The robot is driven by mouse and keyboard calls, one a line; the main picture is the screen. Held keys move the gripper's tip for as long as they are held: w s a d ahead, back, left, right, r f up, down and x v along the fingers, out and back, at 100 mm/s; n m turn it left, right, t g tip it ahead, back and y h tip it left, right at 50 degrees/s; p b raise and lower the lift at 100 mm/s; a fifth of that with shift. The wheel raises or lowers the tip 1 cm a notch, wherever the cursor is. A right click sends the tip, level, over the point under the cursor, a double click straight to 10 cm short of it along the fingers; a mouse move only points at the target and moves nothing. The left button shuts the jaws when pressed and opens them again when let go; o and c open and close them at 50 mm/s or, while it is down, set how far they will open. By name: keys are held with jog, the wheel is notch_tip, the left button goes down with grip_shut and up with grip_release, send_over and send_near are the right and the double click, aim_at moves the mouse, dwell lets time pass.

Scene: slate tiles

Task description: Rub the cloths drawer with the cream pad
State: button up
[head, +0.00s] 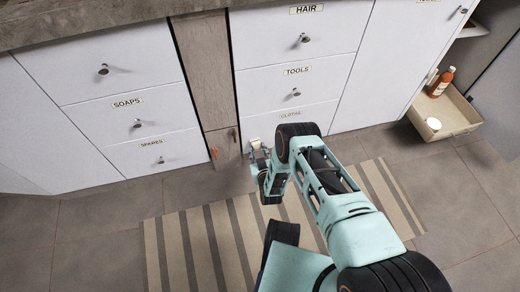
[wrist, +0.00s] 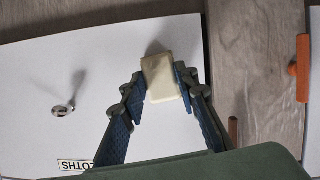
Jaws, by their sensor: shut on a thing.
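The cloths drawer (head: 262,124) is the lowest white front of the middle column, under TOOLS; my arm hides much of it. It fills much of the wrist view (wrist: 45,80), with its knob at left and its label, partly cut off, at the bottom. My gripper (wrist: 160,90) is shut on the cream pad (wrist: 160,70), a small pale block between the blue fingertips. In the head view my gripper (head: 259,158) is low at the drawer's left side. The pad is close to the drawer front near its edge; I cannot tell whether they touch.
Left are the SOAPS (head: 130,115) and SPARES (head: 160,155) drawers. A wooden panel (head: 200,70) with orange handles stands between the columns. A striped rug (head: 180,240) lies on the tiles. An open bin (head: 455,115) with bottles and a jar is at right.

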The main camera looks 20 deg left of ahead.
jog(key=shift+s+d+p, duration=0.4)
jog(key=shift+s+d, duration=0.1)
jog(key=shift+s, duration=0.35)
jog(key=shift+s+d+p, duration=0.35)
jog(key=shift+s+d, duration=0.2)
jog(key=shift+s, duration=0.3)
jog(key=shift+s+d+p, duration=0.4)
jog(key=shift+s+d, duration=0.1)
jog(key=shift+s, duration=0.35)
